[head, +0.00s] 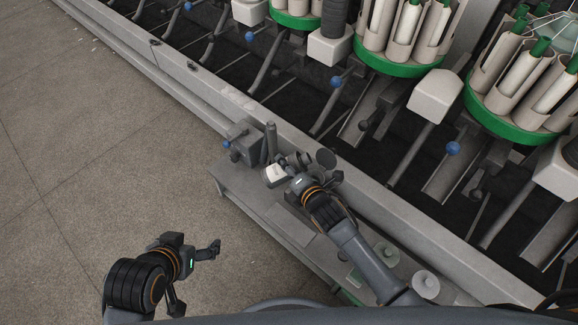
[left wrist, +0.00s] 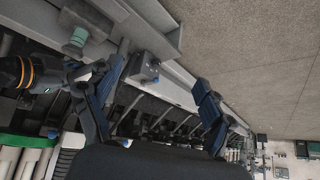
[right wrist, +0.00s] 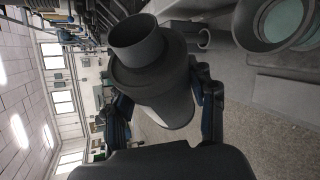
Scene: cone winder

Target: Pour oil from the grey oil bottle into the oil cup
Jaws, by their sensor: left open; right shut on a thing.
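The grey oil bottle (right wrist: 158,75) is in my right gripper (right wrist: 165,108), its bare neck pointing toward the top of the right wrist view. It looks strongly tilted. In the head view its white label (head: 275,175) shows beside my right gripper (head: 290,177), above the grey bench. No oil stream shows. My left gripper (head: 214,250) is open and empty over the floor, left of the bench; its spread fingers show in the left wrist view (left wrist: 152,100).
The grey bench (head: 235,190) runs along the winding machine.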

